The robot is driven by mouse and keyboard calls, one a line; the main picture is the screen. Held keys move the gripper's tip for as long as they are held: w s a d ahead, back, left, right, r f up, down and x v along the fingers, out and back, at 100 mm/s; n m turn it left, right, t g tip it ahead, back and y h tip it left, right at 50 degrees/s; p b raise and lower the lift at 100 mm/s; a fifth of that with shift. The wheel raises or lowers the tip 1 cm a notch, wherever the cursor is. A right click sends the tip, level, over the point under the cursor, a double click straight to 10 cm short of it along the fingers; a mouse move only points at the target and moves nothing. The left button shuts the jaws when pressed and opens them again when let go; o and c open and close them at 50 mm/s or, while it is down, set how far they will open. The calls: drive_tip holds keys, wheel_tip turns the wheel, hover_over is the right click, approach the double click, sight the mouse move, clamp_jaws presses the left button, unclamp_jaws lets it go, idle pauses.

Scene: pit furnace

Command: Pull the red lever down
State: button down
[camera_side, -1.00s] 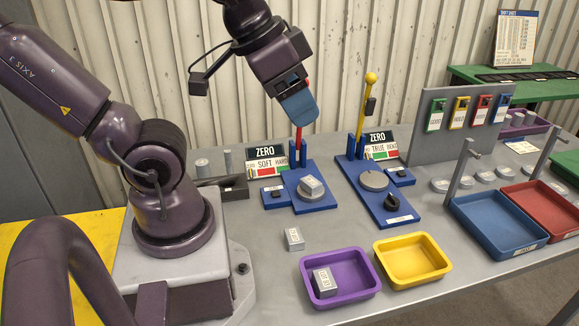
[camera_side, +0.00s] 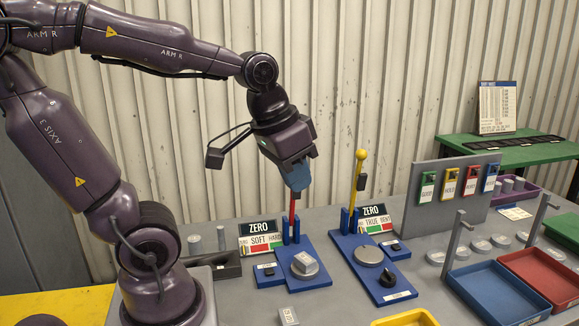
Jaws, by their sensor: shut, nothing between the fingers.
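The red lever (camera_side: 292,213) stands nearly upright in a blue bracket on the left blue base plate (camera_side: 317,280). Its upper part is hidden by my gripper. My gripper (camera_side: 298,186) points down with its blue fingers shut, in front of or against the lever's upper part. I cannot tell whether they touch it. A grey block (camera_side: 304,263) sits on a round grey disc on the same plate.
A yellow lever (camera_side: 357,180) with a ball top stands upright on another blue plate to the right. A grey panel (camera_side: 460,190) with coloured tags, a blue tray (camera_side: 497,292) and a red tray (camera_side: 545,278) are further right. A yellow bin (camera_side: 405,318) is at the front.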

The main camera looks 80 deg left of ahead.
drive_tip(key=w+a+r+n+g, duration=0.1)
drive_tip(key=w+a+n, duration=0.2)
drive_tip(key=a+n, duration=0.35)
drive_tip(key=w+a+n+g, duration=0.1)
drive_tip(key=w+a+n, duration=0.2)
drive_tip(key=a, duration=0.7)
drive_tip(key=w+a+r+n+g, duration=0.1)
drive_tip(key=w+a+n, duration=0.35)
drive_tip(key=a, duration=0.35)
drive_tip(key=s+a+f+n+h, duration=0.1)
drive_tip(key=s+a+n+h, duration=0.15)
drive_tip(key=a+n, duration=0.9)
drive_tip(key=shift+s+a+r+n+g+h, duration=0.15)
drive_tip(key=shift+r+n, duration=0.6)
drive_tip(key=shift+n, duration=0.65)
drive_tip(key=shift+s+d+r+n+g+h, duration=0.15)
drive_tip(key=shift+r+n, duration=0.55)
drive_tip(key=shift+n, duration=0.75)
drive_tip(key=shift+s+a+r+n+g+h, duration=0.1)
drive_tip(key=shift+r+n+g+h, duration=0.1)
drive_tip(key=shift+r+n, duration=0.9)
drive_tip(key=shift+f+n, duration=0.3)
drive_tip(key=shift+f, duration=0.15)
